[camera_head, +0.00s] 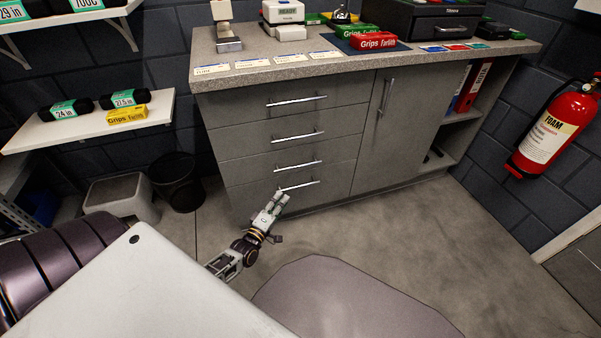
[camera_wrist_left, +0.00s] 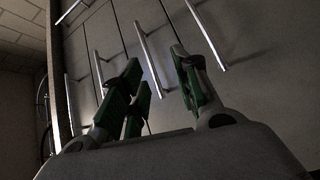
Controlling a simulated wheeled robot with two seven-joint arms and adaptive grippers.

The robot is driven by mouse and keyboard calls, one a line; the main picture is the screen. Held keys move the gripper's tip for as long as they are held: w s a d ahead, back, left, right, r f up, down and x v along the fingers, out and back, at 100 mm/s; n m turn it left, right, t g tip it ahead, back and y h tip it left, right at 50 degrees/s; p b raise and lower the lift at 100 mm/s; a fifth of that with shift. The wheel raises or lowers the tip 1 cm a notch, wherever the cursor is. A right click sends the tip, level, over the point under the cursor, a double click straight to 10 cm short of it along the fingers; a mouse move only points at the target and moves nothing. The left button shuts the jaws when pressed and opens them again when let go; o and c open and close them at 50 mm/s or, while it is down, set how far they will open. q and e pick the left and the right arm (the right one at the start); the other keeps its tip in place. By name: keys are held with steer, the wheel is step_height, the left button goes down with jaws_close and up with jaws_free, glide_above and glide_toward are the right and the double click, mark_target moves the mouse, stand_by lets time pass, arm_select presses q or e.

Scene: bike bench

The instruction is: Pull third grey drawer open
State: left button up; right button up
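The third grey drawer (camera_head: 255,172) is in the left stack of the cabinet, second from the bottom, and looks shut. Its bar handle (camera_head: 298,165) is silver. My left gripper (camera_head: 279,195) is low in front of the stack, close to the bottom handle in the head view. In the left wrist view, my left gripper's (camera_wrist_left: 156,56) green-padded fingers are spread, with one silver handle (camera_wrist_left: 150,62) showing between them, apparently the third drawer's. I cannot tell how far it reaches between them. The gripper holds nothing. My right gripper is not in view.
The bottom drawer's handle (camera_head: 298,185) is just below; in the wrist view it is right of the fingers (camera_wrist_left: 207,35). A cupboard door (camera_head: 395,135) adjoins the stack. A black bin (camera_head: 177,182) stands to the left. The floor (camera_head: 400,225) in front is clear.

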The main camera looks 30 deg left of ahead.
arm_select(q)
steer(key=shift+w+a+r+n+t+b, duration=0.1)
steer(key=shift+w+r+n+t+b, duration=0.25)
steer(key=shift+r, duration=0.2)
steer(key=shift+w+a+r+n+t+b, duration=0.15)
steer(key=shift+w+r+n+b, duration=0.15)
steer(key=shift+w+r, duration=0.2)
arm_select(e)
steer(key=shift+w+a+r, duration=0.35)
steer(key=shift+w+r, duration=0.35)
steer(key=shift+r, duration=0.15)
arm_select(q)
steer(key=shift+d, duration=0.1)
steer(key=shift+w, duration=0.1)
steer(key=w+r+b, duration=0.2)
steer(key=w+b, duration=0.3)
steer(key=w, duration=0.8)
steer(key=shift+w+a, duration=0.2)
steer(key=shift+a, duration=0.25)
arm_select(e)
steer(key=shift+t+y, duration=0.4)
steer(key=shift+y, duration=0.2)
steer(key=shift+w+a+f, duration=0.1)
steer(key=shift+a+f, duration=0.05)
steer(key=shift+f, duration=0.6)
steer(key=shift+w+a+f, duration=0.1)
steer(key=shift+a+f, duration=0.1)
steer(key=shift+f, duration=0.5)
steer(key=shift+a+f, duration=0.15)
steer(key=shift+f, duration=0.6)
